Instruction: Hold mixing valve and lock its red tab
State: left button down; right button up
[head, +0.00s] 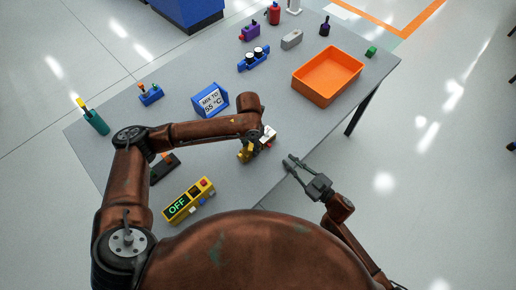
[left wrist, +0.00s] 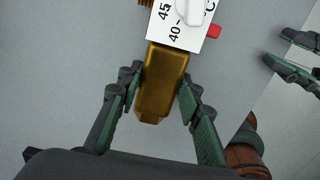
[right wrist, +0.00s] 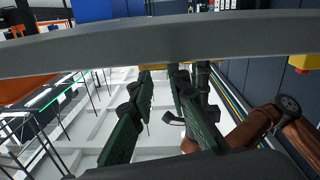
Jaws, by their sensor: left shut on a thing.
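The mixing valve (left wrist: 163,85) has a brass body and a white dial plate (left wrist: 188,25) with numbers and a white knob. The red tab (left wrist: 213,31) sticks out from the right edge of the plate in the left wrist view. My left gripper (left wrist: 160,82) is shut on the brass body, one finger on each side. In the head view the valve (head: 246,155) is partly hidden under my left gripper. My right gripper (head: 290,162) is empty with its fingers apart, right of the valve by the table edge. Its fingers also show in the right wrist view (right wrist: 162,82).
A yellow box reading OFF (head: 190,200) lies in front. A blue sign reading "MIX TO 55 °C" (head: 210,101) stands behind my left arm. An orange bin (head: 328,75) and several small parts are farther back.

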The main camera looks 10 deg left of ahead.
aim_at(269, 146)
jog(key=w+a+m+h, duration=0.1)
jog(key=w+h, duration=0.1)
jog(key=w+a+m+t+h, duration=0.1)
jog(key=w+m+h, duration=0.1)
jog(key=w, duration=0.1)
jog(key=w+a+r+m+t+h, duration=0.1)
jog(key=w+a+h, duration=0.1)
jog(key=w+h, duration=0.1)
jog(key=shift+r, duration=0.1)
grip_shut()
jog(key=shift+a+r+m+h, duration=0.1)
jog(key=shift+a+m+h, duration=0.25)
jog(key=shift+m+h, duration=0.55)
jog(key=shift+s+a+r+g+h, duration=0.2)
jog(key=shift+s+g+h, duration=0.45)
jog(key=shift+h, duration=0.45)
jog(key=shift+s+a+r+m+g+h, duration=0.2)
jog(key=shift+s+g+h, duration=0.2)
jog(key=shift+s, duration=0.2)
jog(key=shift+s+a+r+m+g+h, duration=0.1)
jog(key=shift+s+r+m+g+h, duration=0.1)
jog(key=shift+s+g+h, duration=0.3)
jog(key=s+a+r+n+g+h, duration=0.1)
jog(key=s+a+r+n+g, duration=0.1)
jog(key=s+r, duration=0.5)
jog(key=shift+s+a+r+n, duration=0.15)
jog(key=shift+s+a+n, duration=0.45)
jog(key=shift+a+n, duration=0.45)
jog(key=shift+w+a, duration=0.1)
jog(key=shift+a, duration=0.05)
